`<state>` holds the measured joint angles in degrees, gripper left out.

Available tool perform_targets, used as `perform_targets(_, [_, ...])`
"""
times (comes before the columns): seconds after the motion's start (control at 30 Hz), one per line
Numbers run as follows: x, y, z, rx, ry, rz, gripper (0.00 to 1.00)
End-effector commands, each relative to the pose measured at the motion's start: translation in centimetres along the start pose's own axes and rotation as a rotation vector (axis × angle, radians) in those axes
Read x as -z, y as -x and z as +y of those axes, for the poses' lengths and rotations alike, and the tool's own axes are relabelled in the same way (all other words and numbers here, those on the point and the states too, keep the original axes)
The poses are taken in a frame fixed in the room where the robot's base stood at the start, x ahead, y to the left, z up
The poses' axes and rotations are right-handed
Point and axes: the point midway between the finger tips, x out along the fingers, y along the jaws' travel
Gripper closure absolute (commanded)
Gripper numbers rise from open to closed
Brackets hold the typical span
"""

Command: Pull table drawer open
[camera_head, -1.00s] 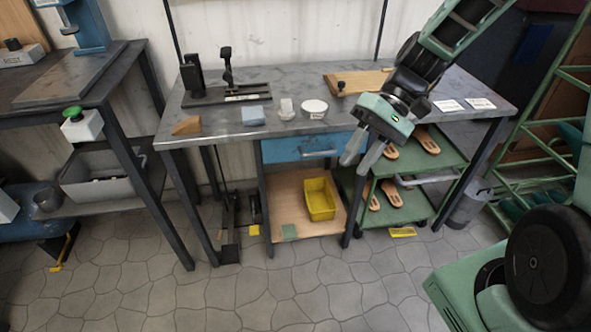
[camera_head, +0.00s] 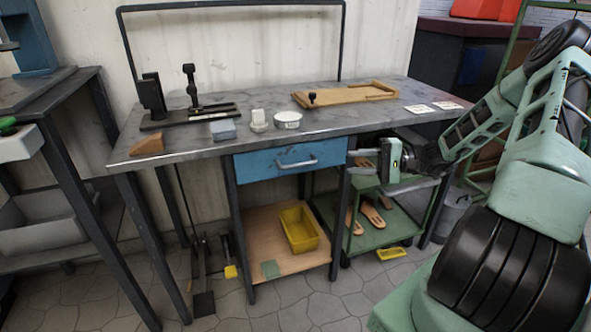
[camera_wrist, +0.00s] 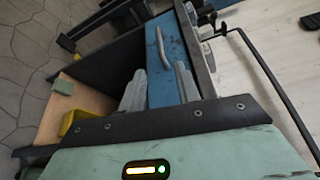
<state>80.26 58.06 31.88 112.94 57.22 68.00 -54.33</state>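The blue drawer (camera_head: 262,165) is under the grey workbench top (camera_head: 235,147). Its front looks flush with the frame, so it appears closed. Its metal bar handle (camera_head: 297,164) runs across the front. My gripper (camera_head: 355,162) is just right of the drawer, near the table leg, with its fingers pointing left toward the handle. In the wrist view, its two fingers (camera_wrist: 160,74) stand apart and empty. The handle (camera_wrist: 158,46) lies beyond the fingertips, roughly in line with the gap, and no contact shows. The blue drawer front (camera_wrist: 178,58) is partly behind the right finger.
A yellow bin (camera_head: 300,229) stands on the wooden lower shelf (camera_head: 262,232). A green cart (camera_head: 375,244) with sandal soles is right of it, below my gripper. The bench top carries a black fixture (camera_head: 190,112), a white round container (camera_head: 288,120) and a wooden tray (camera_head: 345,95).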

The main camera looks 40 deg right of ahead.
Motion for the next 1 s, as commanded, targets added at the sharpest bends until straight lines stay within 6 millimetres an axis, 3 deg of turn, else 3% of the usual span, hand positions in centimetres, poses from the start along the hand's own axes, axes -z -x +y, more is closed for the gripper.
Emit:
perform_targets(0.6, [-0.1,-12.5,0.3,-0.003,-0.002,-0.005,0.67])
perform_targets(0.8, [-0.1,-14.9,0.2,-0.003,-0.001,-0.004,0.67])
perform_targets(1.0, [-0.1,-15.6,0.1,-0.003,-0.002,-0.003,0.67])
